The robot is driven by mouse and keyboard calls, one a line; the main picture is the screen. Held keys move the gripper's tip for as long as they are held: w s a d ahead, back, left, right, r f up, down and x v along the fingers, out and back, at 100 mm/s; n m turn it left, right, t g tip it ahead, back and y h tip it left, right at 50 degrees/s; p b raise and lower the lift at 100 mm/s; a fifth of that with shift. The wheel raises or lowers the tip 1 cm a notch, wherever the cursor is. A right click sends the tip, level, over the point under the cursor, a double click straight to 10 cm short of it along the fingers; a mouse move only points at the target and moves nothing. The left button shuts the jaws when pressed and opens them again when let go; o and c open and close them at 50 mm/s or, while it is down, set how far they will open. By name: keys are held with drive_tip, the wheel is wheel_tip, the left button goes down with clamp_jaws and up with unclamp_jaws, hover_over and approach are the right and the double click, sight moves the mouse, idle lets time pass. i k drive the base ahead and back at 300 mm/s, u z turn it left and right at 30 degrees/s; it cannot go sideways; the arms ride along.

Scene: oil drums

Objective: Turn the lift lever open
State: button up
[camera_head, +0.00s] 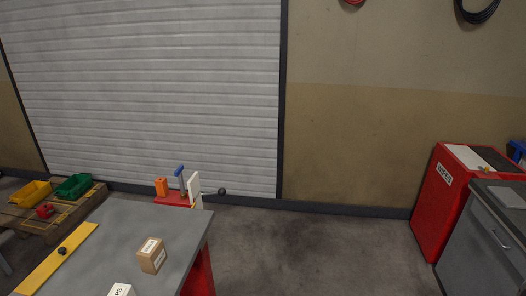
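A thin lever with a dark ball knob (222,191) sticks out to the right from a white upright plate (194,188) behind the grey table. It lies roughly level. A small red unit (172,199) with a blue-topped post (181,179) and an orange block (161,187) is beside the plate. No label shows whether this is the lift lever. My gripper is not in view.
The grey table (180,224) carries a cardboard box (151,256), a white box (122,290) and a yellow bar with a black knob (62,251). A pallet with bins (74,186) is left. A red cabinet (432,206) stands right. Floor (300,255) between is clear.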

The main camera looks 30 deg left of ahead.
sight(179, 173)
drive_tip(key=u, duration=0.25)
drive_tip(key=i, duration=1.6)
drive_tip(key=u, duration=1.7)
drive_tip(key=i, duration=1.25)
drive_tip(key=u, duration=0.65)
